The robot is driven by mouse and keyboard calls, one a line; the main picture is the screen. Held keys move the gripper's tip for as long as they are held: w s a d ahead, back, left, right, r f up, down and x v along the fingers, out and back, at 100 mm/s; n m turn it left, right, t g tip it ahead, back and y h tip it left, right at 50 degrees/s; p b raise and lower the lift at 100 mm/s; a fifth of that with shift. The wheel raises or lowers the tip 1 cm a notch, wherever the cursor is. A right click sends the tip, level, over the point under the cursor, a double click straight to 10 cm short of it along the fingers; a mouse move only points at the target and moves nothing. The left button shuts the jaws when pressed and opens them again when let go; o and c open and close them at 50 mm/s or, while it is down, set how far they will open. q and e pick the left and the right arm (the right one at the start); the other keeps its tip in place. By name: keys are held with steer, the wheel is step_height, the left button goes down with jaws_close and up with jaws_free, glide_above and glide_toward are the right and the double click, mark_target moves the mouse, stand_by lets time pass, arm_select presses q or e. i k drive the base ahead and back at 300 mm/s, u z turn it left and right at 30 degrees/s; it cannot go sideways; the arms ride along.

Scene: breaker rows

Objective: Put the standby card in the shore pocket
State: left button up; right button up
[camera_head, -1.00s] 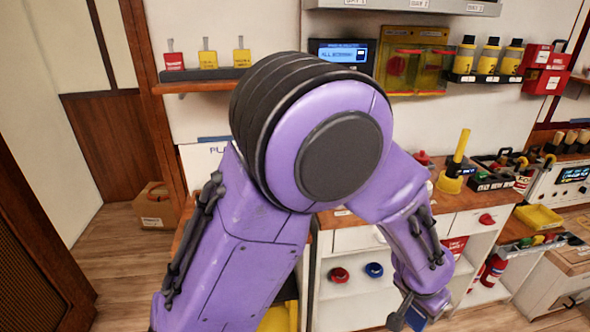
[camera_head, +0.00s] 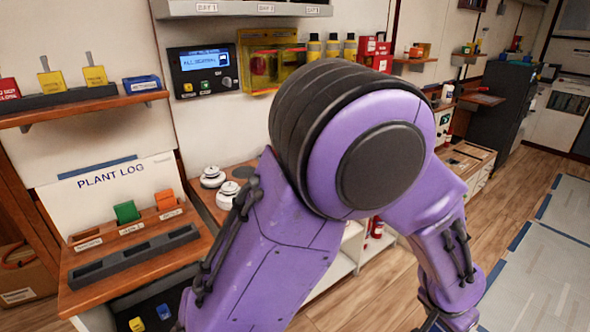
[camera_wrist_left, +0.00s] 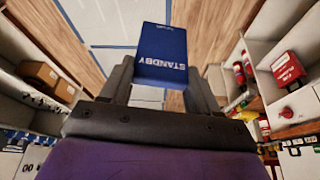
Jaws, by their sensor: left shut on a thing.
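The blue standby card (camera_wrist_left: 162,56), with white STANDBY lettering, is held between the fingers of my left gripper (camera_wrist_left: 160,85) in the left wrist view. In the head view my purple left arm bends down to the lower right. Its gripper is cut off by the bottom edge and the card is not visible there. Under the PLANT LOG board, a dark pocket strip (camera_head: 135,257) lies on a wooden ledge. Small labels there are too blurred to read, so I cannot tell which pocket is shore. My right gripper is not in view.
A green block (camera_head: 126,212) and an orange block (camera_head: 165,200) stand behind the strip. A wooden shelf (camera_head: 80,108) above holds yellow, red and blue tags. White domed items (camera_head: 213,177) sit on the counter. Open floor (camera_head: 530,180) lies at the right.

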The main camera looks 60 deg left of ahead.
mark_target(90, 242)
steer(key=k, duration=1.35)
steer(key=u, duration=1.6)
